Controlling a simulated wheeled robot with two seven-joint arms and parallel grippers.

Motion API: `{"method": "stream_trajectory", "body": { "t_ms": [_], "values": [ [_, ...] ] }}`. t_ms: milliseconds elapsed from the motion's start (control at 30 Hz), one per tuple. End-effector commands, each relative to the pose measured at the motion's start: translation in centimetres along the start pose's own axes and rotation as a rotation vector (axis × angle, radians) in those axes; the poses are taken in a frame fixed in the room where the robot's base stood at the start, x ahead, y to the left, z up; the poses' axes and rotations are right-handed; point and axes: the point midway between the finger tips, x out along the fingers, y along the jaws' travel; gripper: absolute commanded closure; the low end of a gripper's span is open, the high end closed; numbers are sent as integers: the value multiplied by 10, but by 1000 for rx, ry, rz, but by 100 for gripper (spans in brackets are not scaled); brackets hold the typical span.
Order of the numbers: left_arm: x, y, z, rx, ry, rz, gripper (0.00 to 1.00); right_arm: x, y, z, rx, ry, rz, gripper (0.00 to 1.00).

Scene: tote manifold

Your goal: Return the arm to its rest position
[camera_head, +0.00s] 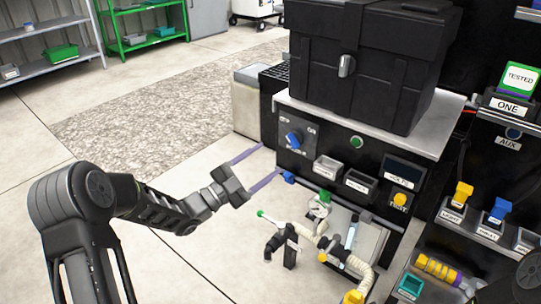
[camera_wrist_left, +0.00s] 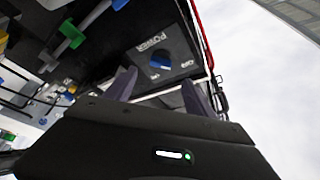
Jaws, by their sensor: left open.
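My left arm (camera_head: 100,195) comes in from the left, bent at a dark elbow, and stretches toward the front of the black machine. Its left gripper (camera_head: 271,157) is open, with two long purple-grey fingers set apart and nothing seen between them. The fingertips are in front of the panel with the blue power knob (camera_head: 293,139). In the left wrist view the gripper (camera_wrist_left: 158,76) also shows its two fingers apart, with the blue knob (camera_wrist_left: 161,60) beyond and between them. I cannot tell whether a fingertip touches the panel. My right gripper does not show.
A black lidded case (camera_head: 372,65) stands on the machine's top (camera_head: 440,130). Pipes and a white valve assembly (camera_head: 318,212) sit below the panel, near the gripper. A labelled rack (camera_head: 485,225) stands at right. Shelves (camera_head: 45,40) are far back left; the floor between is clear.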

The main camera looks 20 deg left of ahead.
Motion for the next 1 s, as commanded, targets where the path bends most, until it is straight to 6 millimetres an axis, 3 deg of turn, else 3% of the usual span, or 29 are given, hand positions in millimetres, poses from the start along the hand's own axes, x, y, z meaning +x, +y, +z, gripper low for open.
{"method": "stream_trajectory", "body": {
  "t_ms": [467, 567, 667, 767, 833, 900, 1000],
  "values": [
    [0, 1, 3, -21, -12, 5, 36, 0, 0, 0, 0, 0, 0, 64],
    [-2, 2, 22, -85, -93, -1, 36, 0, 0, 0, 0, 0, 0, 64],
    [-14, 13, 59, -231, -260, -38, 36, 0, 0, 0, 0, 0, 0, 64],
    [-38, 49, 102, -444, -470, -78, 36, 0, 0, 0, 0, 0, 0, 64],
    [-60, 91, 126, -616, -629, -98, 36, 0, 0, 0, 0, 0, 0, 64],
    [-84, 141, 141, -785, -787, -106, 36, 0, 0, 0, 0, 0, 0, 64],
    [-124, 214, 145, -1005, -1008, -109, 36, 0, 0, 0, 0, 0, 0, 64]
  ]
}}
